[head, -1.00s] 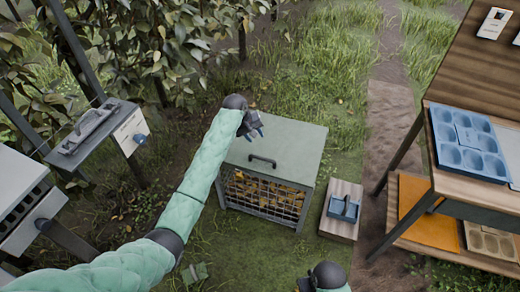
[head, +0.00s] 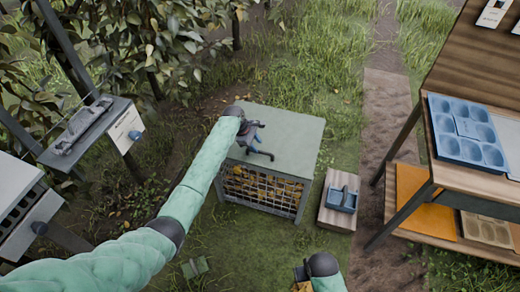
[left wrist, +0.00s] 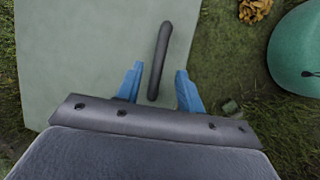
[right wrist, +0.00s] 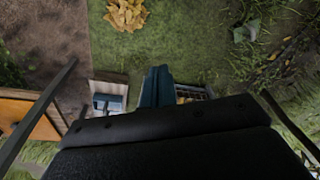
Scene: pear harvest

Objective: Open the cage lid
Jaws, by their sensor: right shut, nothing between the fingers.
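The cage (head: 262,190) stands on the grass with its flat grey-green lid (head: 285,135) down. Its wire front shows yellow-brown contents. A dark bar handle (left wrist: 160,58) is on the lid near the front edge. My left gripper (head: 256,138) is over the lid close to the handle. In the left wrist view its blue fingers (left wrist: 157,88) are spread, with the near end of the handle between them and clear space on both sides. My right gripper (right wrist: 157,82) has its fingers together, empty, and hangs over the grass in front of the cage.
A wooden board with a blue caddy (head: 341,199) lies right of the cage. A wooden table (head: 470,90) with a blue tray (head: 467,150) stands at the right. A grey stand (head: 90,130) is at the left. Leafy bushes fill the back left.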

